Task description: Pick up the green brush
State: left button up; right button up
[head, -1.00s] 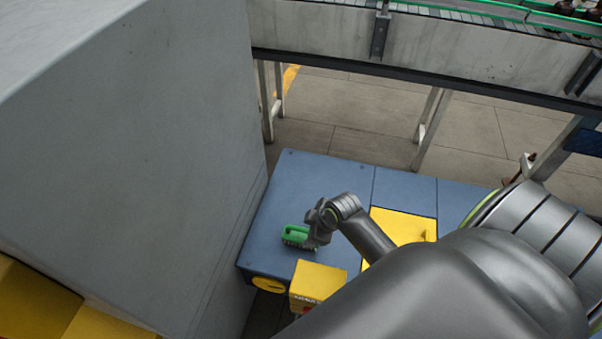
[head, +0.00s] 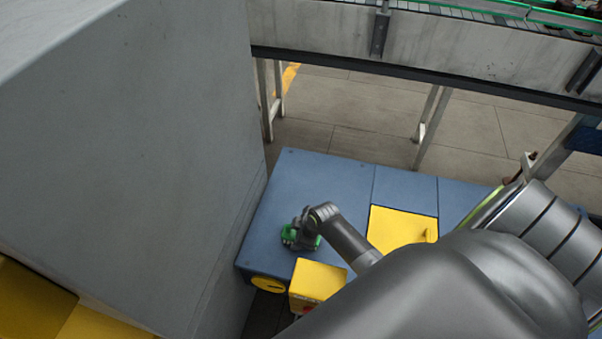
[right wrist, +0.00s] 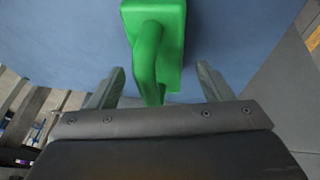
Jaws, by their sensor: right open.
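The green brush (head: 289,235) lies on the blue top (head: 325,185) of a low cabinet, near its left end. My right gripper (head: 301,232) is over the brush in the head view and hides part of it. In the right wrist view the brush (right wrist: 158,35) shows its green handle, which runs down between the two open fingers of my right gripper (right wrist: 160,88). The fingers stand apart on either side of the handle, with gaps on both sides. My left gripper is in neither view.
A large grey box (head: 130,150) stands just left of the cabinet. A yellow box (head: 318,278) sits at its front edge, and a yellow panel (head: 398,228) lies on the top to the right. A conveyor (head: 430,50) runs behind, with floor between.

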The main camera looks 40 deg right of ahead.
jog(key=shift+w+f, duration=0.1)
jog(key=shift+f, duration=0.15)
jog(key=c, duration=1.2)
jog(key=shift+o, duration=0.2)
jog(key=shift+r, duration=0.1)
notch_tip(320, 180, up, 10)
jog(key=shift+f+p, duration=0.1)
jog(key=shift+p, duration=0.65)
